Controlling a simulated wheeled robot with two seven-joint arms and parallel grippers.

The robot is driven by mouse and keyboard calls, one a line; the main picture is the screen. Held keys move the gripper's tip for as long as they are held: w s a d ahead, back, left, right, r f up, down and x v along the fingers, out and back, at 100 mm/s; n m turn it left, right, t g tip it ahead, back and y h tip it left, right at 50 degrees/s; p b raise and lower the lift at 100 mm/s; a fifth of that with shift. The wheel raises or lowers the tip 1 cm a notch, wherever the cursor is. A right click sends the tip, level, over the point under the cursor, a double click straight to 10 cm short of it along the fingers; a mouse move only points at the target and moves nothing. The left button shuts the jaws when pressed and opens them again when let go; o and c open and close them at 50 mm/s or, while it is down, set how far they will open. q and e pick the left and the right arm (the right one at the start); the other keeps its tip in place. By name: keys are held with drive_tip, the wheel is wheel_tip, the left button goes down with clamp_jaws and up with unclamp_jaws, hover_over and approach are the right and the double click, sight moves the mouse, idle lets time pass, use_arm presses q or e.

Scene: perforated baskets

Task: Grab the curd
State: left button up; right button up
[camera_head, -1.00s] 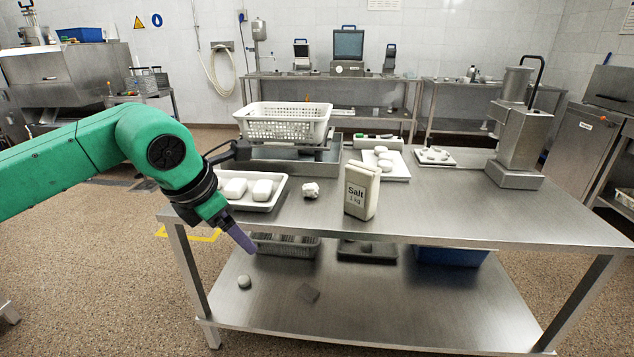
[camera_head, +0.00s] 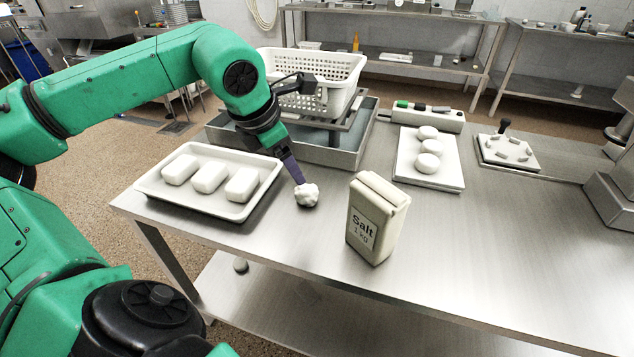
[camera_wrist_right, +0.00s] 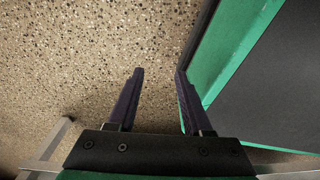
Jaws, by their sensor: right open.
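A small white lumpy piece of curd (camera_head: 307,195) sits on the steel table (camera_head: 450,250), between a white tray and a salt box. My left gripper (camera_head: 297,180) points down at the curd from above and behind, its purple fingertips at or just over the curd's top edge. I cannot tell whether they touch it. The fingers overlap from this side, so their gap is hidden. My right gripper (camera_wrist_right: 159,72) is open and empty in the right wrist view, over the speckled floor (camera_wrist_right: 70,60).
The white tray (camera_head: 152,184) with three white blocks is left of the curd. The salt box (camera_head: 376,218) stands close on its right. Behind are a perforated white basket (camera_head: 350,65) on a steel stand and a white board (camera_head: 440,180) with round pieces. The table's right front is clear.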

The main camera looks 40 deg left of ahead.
sight(304, 189)
use_arm(q)
drive_tip(key=p+x, duration=0.1)
drive_tip(key=x, duration=1.1)
drive_tip(key=shift+f, duration=0.4)
drive_tip(key=shift+r, duration=0.1)
drive_tip(key=c, duration=1.1)
drive_tip(key=shift+c, duration=0.2)
use_arm(e)
drive_tip(key=shift+s+d+r, duration=0.1)
drive_tip(key=shift+s+r, duration=0.1)
drive_tip(key=shift+s, duration=0.3)
drive_tip(key=shift+s+d+r, duration=0.1)
drive_tip(key=shift+s+r, duration=0.05)
drive_tip(key=shift+s, duration=0.3)
use_arm(q)
drive_tip(key=shift+r, duration=0.1)
